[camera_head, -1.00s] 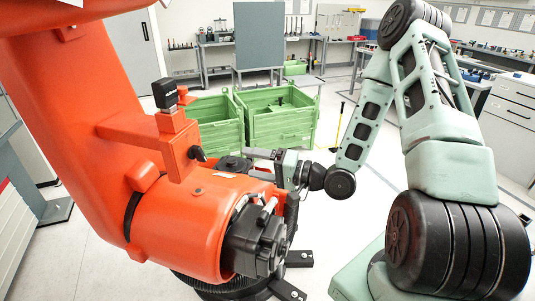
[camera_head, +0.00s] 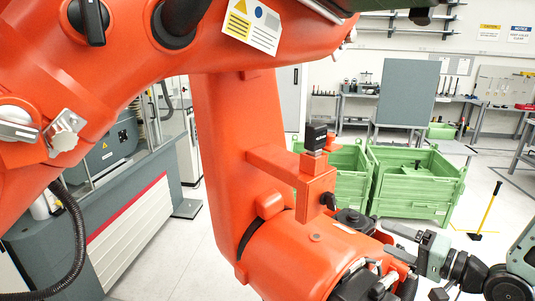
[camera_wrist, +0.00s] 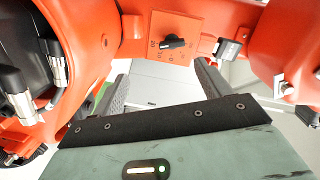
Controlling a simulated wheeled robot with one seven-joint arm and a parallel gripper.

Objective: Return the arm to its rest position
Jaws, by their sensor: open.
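My gripper (camera_wrist: 162,88) is open in the wrist view, its two dark fingers apart with nothing between them. In the head view my gripper (camera_head: 397,256) is at the lower right, beside the lower orange housing of a large orange arm-like machine (camera_head: 235,140). My pale green arm (camera_head: 521,262) runs off the right edge, so most of it is hidden. In the wrist view an orange panel with a black knob (camera_wrist: 173,42) is ahead of the fingers. I cannot tell whether the gripper touches the machine.
Orange parts crowd both sides of the wrist view, with silver fittings (camera_wrist: 57,60) at left. In the head view, green crates (camera_head: 410,204) and a grey board (camera_head: 406,91) stand behind. A grey cabinet (camera_head: 75,240) is at left. Open floor lies around the yellow-handled tool (camera_head: 487,210).

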